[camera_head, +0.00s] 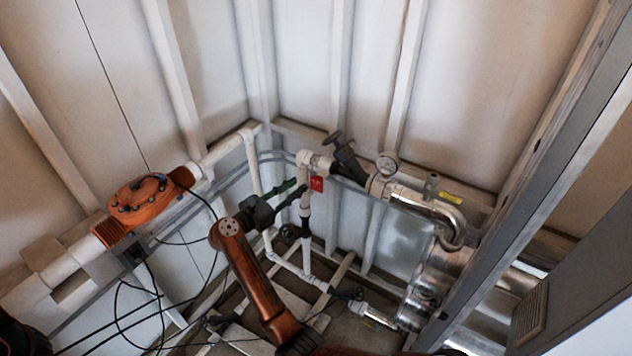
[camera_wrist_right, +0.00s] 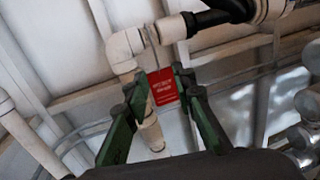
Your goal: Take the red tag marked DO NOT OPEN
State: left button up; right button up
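The red tag (camera_head: 317,184) hangs beside the white upright pipe, just below the black-handled valve. It also shows in the right wrist view (camera_wrist_right: 163,87), with pale lettering too small to read surely. My right gripper (camera_head: 298,190) has its dark green fingers pointing at the tag from the left in the head view. In the right wrist view the fingers are apart, and the tag appears between their tips. In the head view the fingertips look just short of the tag; I cannot tell whether they touch it. My left gripper is not in view.
A shiny metal reactor vessel (camera_head: 431,285) stands lower right. An orange pipe unit (camera_head: 143,200) is at left, with loose black cables below. Pipes run close around the tag.

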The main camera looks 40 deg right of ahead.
jog(key=d, duration=0.2)
jog(key=w+d, duration=0.1)
jog(key=d, duration=0.3)
jog(key=shift+w, duration=0.3)
grip_shut()
